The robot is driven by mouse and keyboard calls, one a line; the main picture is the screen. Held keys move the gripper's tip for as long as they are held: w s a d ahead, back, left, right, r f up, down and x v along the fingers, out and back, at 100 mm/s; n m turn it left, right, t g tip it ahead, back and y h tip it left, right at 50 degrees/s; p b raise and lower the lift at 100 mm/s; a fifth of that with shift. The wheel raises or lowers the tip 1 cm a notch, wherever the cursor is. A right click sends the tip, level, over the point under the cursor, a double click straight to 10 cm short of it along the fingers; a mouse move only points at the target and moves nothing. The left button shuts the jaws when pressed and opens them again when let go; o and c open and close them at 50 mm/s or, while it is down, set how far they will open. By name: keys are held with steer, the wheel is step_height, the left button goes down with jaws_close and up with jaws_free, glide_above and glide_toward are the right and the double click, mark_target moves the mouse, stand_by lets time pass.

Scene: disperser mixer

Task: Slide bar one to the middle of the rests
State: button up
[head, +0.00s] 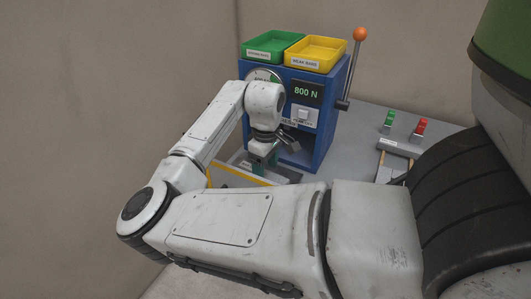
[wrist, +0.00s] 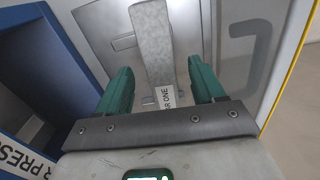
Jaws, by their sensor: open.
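Bar one (wrist: 152,35) is a grey bar with a white label, partly cut off, ending in "R ONE". In the wrist view it runs from the top edge down between my fingers, over a grey metal surface. My gripper (wrist: 160,72) is open, with one green finger on each side of the bar and a visible gap to each. I cannot tell how far the fingertips are above or below the bar. In the head view my gripper (head: 262,160) is low in front of the blue press (head: 322,125). I cannot clearly make out the rests or the bar there.
The press has an 800 N display (head: 306,92) and a lever with an orange knob (head: 360,34). A green tray (head: 270,47) and a yellow tray (head: 315,50) sit on top. Green (head: 389,118) and red (head: 420,127) switches stand at right. A yellow edge (head: 235,175) lies below my gripper.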

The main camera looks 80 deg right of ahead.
steer(key=shift+f, duration=1.2)
steer(key=shift+c, duration=0.2)
jaws_close()
steer(key=shift+d, duration=0.1)
steer(key=shift+w+d, duration=0.65)
steer(key=shift+d, duration=0.2)
steer(key=shift+o, duration=0.2)
jaws_free()
